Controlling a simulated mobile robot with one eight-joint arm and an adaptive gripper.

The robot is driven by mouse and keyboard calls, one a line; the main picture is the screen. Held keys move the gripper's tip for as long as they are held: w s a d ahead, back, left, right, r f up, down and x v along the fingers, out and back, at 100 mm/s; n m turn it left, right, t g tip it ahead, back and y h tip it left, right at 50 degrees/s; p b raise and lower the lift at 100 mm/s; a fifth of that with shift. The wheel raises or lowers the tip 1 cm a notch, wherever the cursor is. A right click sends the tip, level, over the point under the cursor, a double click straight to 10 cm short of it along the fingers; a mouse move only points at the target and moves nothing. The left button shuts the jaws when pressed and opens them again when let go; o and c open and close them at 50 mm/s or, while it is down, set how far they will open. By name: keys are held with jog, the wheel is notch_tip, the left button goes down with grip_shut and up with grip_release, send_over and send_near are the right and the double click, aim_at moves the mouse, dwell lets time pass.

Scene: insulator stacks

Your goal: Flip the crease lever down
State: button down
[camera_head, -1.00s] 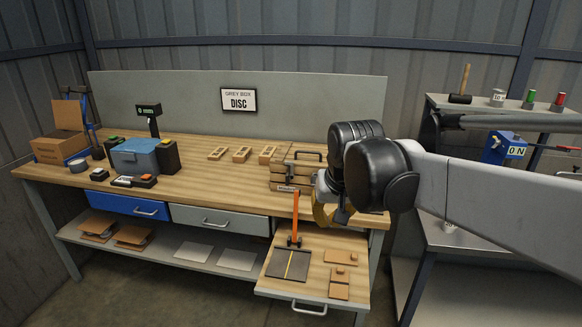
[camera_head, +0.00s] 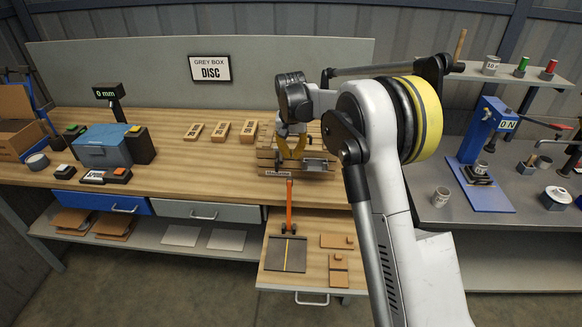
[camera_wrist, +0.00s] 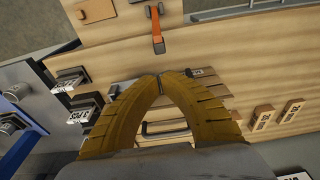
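The crease lever (camera_head: 289,207) is an orange bar standing upright on the pull-out board, at the back of a dark plate (camera_head: 285,254) with a yellow line. It also shows in the wrist view (camera_wrist: 157,30) at the top, beyond my fingertips. My gripper (camera_head: 292,156) is above the wooden crate at the bench front, behind the lever in the head view and apart from it. In the wrist view its yellow fingers (camera_wrist: 161,76) meet at the tips, with nothing seen between them.
The wooden crate (camera_head: 265,158) with a metal handle is under my gripper. Small brown pieces (camera_head: 338,262) lie right of the plate. A blue press (camera_head: 483,140) stands on the right bench. The board's left part is clear.

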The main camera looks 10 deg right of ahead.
jog(key=shift+s, duration=0.15)
jog(key=f, duration=0.3)
jog(key=w+f+b, duration=0.1)
jog(key=f, duration=0.2)
jog(key=f+b, duration=0.1)
jog(key=f, duration=0.2)
jog(key=shift+w+d+f, duration=0.25)
jog(key=shift+w+f, duration=0.1)
jog(key=shift+f, duration=0.05)
jog(key=shift+s, duration=0.15)
